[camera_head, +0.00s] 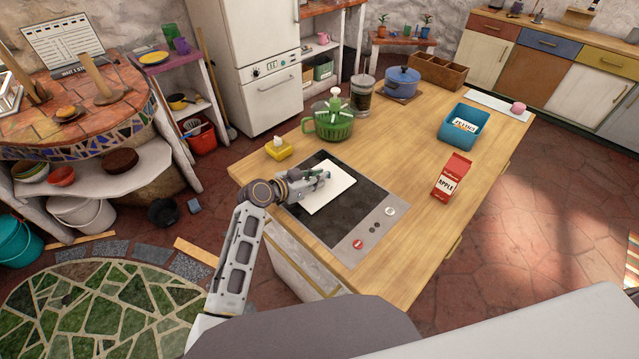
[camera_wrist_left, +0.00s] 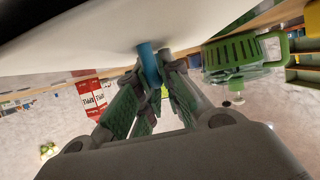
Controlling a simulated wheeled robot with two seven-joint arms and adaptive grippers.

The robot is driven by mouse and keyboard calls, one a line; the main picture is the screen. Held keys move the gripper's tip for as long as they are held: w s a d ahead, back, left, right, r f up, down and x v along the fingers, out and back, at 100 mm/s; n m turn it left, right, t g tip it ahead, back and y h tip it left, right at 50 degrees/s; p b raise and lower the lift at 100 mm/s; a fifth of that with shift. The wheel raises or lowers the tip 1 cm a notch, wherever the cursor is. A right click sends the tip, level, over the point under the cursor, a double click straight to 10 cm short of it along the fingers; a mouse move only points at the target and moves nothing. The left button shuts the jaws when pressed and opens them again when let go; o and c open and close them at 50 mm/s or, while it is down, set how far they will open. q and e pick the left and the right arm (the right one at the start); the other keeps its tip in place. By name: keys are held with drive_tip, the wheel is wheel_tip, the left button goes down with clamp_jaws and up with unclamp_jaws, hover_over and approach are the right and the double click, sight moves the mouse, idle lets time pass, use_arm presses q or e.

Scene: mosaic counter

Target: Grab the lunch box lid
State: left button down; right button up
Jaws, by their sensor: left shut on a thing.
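A flat white panel, apparently the lunch box lid (camera_head: 332,192), is at the dark cooktop on the counter. In the head view my left gripper (camera_head: 322,177) is over its far left part. In the left wrist view the lid (camera_wrist_left: 110,35) fills the top, with a short blue handle-like piece (camera_wrist_left: 148,62) under it. My left gripper (camera_wrist_left: 158,60) is shut on that blue piece. I cannot tell whether the lid touches the cooktop. A teal open box (camera_head: 456,137) with a white label stands on the counter's right side. My right gripper is not in view.
A yellow tissue-like box (camera_head: 279,151) and a green colander-like pot (camera_head: 330,124) stand behind the cooktop (camera_head: 357,222). A blue pot (camera_head: 402,80) is farther back. The wooden counter between is mostly clear.

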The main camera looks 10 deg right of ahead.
use_arm(q)
drive_tip(key=shift+r, duration=0.1)
drive_tip(key=shift+r+b, duration=0.35)
drive_tip(key=shift+r, duration=4.6)
drive_tip(key=shift+a, duration=0.1)
